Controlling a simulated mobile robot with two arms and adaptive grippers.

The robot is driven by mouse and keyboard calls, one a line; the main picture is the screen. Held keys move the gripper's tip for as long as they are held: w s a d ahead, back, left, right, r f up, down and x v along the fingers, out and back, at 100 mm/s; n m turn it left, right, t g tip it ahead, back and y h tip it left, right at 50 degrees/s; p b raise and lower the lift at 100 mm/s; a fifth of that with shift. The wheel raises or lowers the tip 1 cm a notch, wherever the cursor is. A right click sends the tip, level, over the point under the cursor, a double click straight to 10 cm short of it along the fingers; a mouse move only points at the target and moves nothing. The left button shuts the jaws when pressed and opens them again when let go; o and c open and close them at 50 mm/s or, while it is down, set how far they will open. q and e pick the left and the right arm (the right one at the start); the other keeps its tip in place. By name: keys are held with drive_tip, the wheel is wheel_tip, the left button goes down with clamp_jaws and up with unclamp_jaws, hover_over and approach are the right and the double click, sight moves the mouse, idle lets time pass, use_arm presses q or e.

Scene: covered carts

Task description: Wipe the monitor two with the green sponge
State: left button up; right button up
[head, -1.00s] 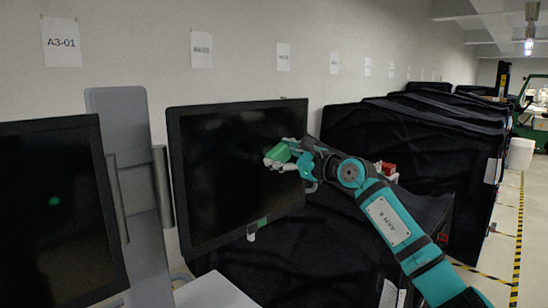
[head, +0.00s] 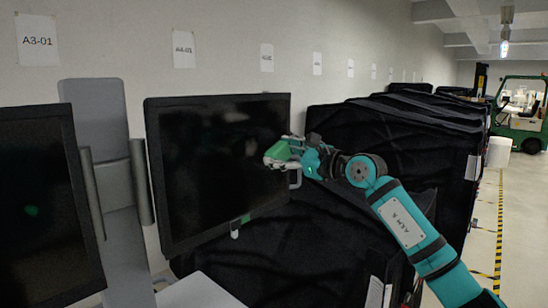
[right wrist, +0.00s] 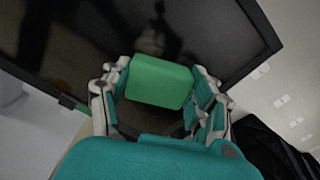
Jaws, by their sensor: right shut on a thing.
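The green sponge (head: 277,152) is a small block held between the fingers of my right gripper (head: 287,153). The right wrist view shows the sponge (right wrist: 159,82) gripped from both sides. It is in front of the right-hand monitor (head: 205,165), near the right part of its dark screen. I cannot tell whether the sponge touches the glass. The screen (right wrist: 60,60) fills much of the wrist view and shows a dark reflection of the gripper. A second monitor (head: 45,200) stands at the left. No readable number shows on either monitor. My left gripper is not in view.
A grey post (head: 100,125) stands between the monitors. A light grey surface (head: 200,292) lies below. Black-covered carts (head: 400,145) fill the middle and right. A green forklift (head: 525,110) stands far right beside a yellow-black floor line (head: 500,230). Paper labels (head: 37,40) hang on the wall.

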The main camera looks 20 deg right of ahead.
drive_tip(key=shift+s+d, duration=0.1)
drive_tip(key=shift+s, duration=0.15)
drive_tip(key=shift+b+v, duration=0.8)
drive_tip(key=shift+v, duration=0.4)
drive_tip(key=shift+s+d, duration=0.25)
drive_tip(key=shift+s, duration=0.05)
drive_tip(key=shift+w+a, duration=0.1)
